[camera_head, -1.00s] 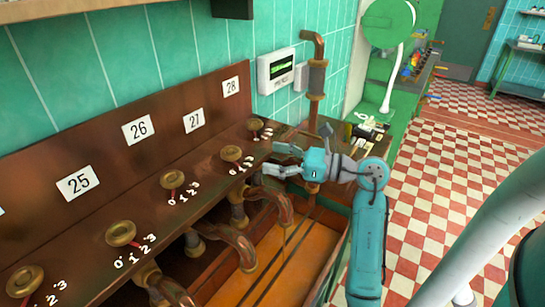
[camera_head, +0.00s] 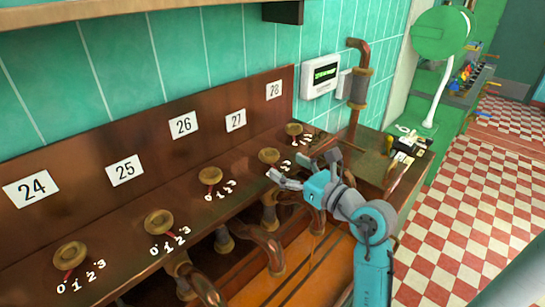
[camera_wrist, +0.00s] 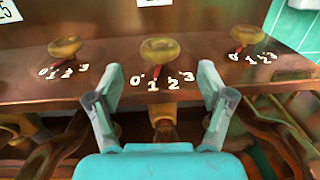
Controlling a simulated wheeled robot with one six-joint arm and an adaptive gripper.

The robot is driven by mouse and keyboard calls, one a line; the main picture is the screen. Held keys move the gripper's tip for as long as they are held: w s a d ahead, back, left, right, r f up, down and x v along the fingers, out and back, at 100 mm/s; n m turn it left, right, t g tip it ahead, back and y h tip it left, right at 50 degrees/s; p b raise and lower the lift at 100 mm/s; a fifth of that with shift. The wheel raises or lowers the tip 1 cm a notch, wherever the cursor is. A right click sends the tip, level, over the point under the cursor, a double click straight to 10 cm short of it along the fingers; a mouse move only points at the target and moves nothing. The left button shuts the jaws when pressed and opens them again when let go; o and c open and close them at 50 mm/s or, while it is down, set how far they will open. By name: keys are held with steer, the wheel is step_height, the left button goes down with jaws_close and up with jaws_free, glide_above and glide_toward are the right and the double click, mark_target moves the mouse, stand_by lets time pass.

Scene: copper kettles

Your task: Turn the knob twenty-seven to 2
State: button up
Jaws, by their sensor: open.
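Knob twenty-seven is a round brass knob (camera_head: 269,157) with a red pointer, on a copper ledge below the plate "27" (camera_head: 235,120). In the wrist view it is the middle knob (camera_wrist: 160,50). Its pointer aims down, slightly left, at about the 1 of its scale 0 to 3. My gripper (camera_head: 288,166) is open and empty, just in front of the knob. In the wrist view its two fingers (camera_wrist: 162,97) stand apart, left and right of the knob's scale, short of the knob and not touching it.
Knob twenty-six (camera_wrist: 65,47) and knob twenty-eight (camera_wrist: 247,35) flank it, with some room between. Copper pipes (camera_head: 265,245) hang below the ledge. A wall display (camera_head: 321,75) and a vertical pipe (camera_head: 358,90) stand to the right.

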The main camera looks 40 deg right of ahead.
mark_target(277, 159)
steer(key=shift+w, duration=3.05)
steer(key=c, duration=1.2)
steer(key=shift+o, duration=0.2)
steer(key=shift+d, duration=0.15)
